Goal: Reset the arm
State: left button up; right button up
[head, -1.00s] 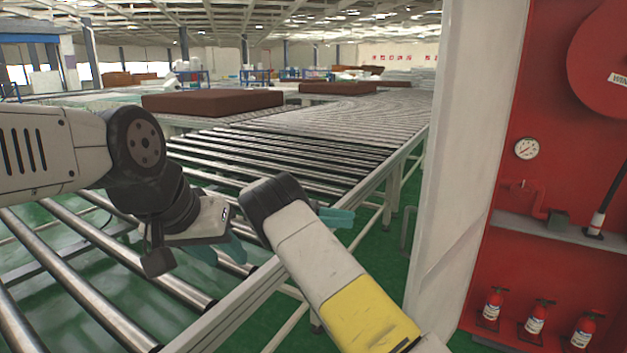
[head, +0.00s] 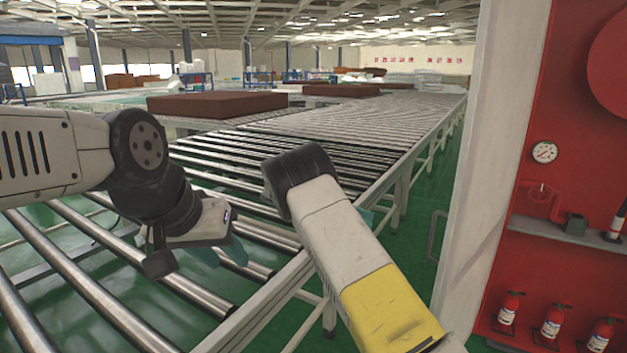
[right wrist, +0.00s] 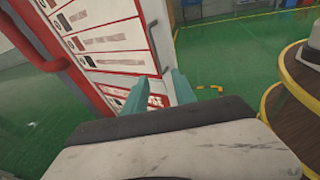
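My left arm comes in from the left over the roller conveyor (head: 75,275). Its left gripper (head: 222,254) hangs above the rollers with two teal fingers that look apart, with nothing visible between them. My right arm reaches up from the lower right, over the conveyor's side rail. In the head view its right gripper (head: 366,217) is mostly hidden behind the arm, with only a bit of teal showing. In the right wrist view the right gripper (right wrist: 160,92) has its two fingers apart and empty, in front of a white panel with labels (right wrist: 110,40).
Brown mattresses lie on conveyors further back, the nearest one (head: 218,103) at centre left. A white pillar (head: 490,150) and a red fire cabinet (head: 570,80) with several extinguishers (head: 552,320) stand close on the right. Green floor shows between conveyor and pillar.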

jog(key=s+d+r+m+t+y, duration=0.1)
jog(key=s+d+r+m+y, duration=0.3)
jog(key=s+d+y, duration=0.45)
jog(key=s+a+r+m+t+y, duration=0.1)
jog(key=s+a+m+t+y, duration=0.1)
jog(key=s, duration=0.5)
jog(key=s+a+r+m+t+y, duration=0.2)
jog(key=s+m+t+y, duration=0.1)
jog(key=s, duration=0.4)
jog(key=s+a+r+m+t+y, duration=0.2)
jog(key=s+a+m+t+y, duration=0.1)
jog(key=s, duration=0.4)
jog(key=shift+m+t+y, duration=0.35)
jog(key=shift+m+t, duration=0.35)
jog(key=shift+m, duration=0.3)
jog(key=shift+d+r, duration=0.1)
